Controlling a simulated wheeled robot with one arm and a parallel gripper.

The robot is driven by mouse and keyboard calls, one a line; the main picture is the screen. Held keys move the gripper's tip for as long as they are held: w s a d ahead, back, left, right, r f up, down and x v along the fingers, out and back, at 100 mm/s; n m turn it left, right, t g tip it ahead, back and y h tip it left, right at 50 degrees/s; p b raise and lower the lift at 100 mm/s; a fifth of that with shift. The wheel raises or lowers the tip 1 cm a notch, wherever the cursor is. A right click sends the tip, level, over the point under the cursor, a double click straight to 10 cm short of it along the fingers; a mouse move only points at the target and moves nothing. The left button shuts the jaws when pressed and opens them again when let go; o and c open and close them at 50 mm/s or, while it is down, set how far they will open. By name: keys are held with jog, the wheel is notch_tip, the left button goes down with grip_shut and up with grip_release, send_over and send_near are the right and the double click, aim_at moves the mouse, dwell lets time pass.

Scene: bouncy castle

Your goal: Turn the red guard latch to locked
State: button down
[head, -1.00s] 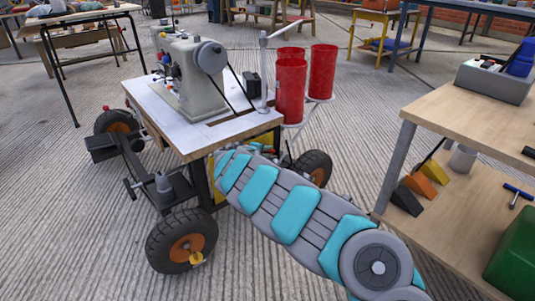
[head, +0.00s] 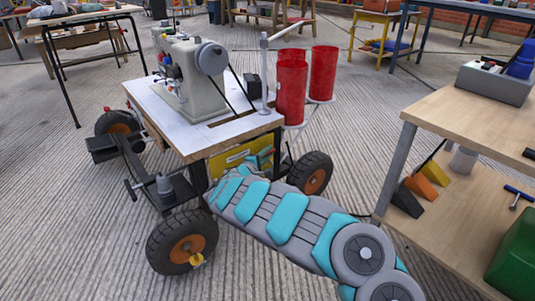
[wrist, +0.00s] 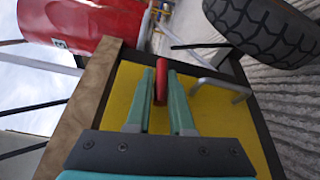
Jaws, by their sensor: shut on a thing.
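The red guard latch (wrist: 161,82) shows in the wrist view as a short red bar against the yellow panel (wrist: 205,118). My gripper (wrist: 161,76) has its two green fingers on either side of the latch, closed on it. A grey bent handle (wrist: 222,88) is on the panel to the right of the fingers. In the head view, the yellow panel (head: 232,157) sits under the cart's tabletop, and my arm reaches in front of it. The latch cannot be made out there.
The cart (head: 222,135) carries a sewing machine (head: 190,85) and has large black wheels (head: 310,173) near my arm. Red cylindrical bins (head: 291,90) stand at its right side. A wooden workbench (head: 470,125) is at the right. Ribbed floor lies open at the lower left.

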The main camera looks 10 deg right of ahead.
jog(key=shift+a+f, duration=0.1)
jog(key=shift+f, duration=0.1)
jog(key=c, duration=0.8)
grip_release()
jog(key=shift+r, duration=0.1)
jog(key=shift+c, duration=0.2)
jog(key=p+v, duration=0.1)
jog(key=v, duration=0.6)
jog(key=shift+s+a, duration=0.2)
jog(key=shift+s, duration=0.1)
jog(key=shift+r, duration=0.1)
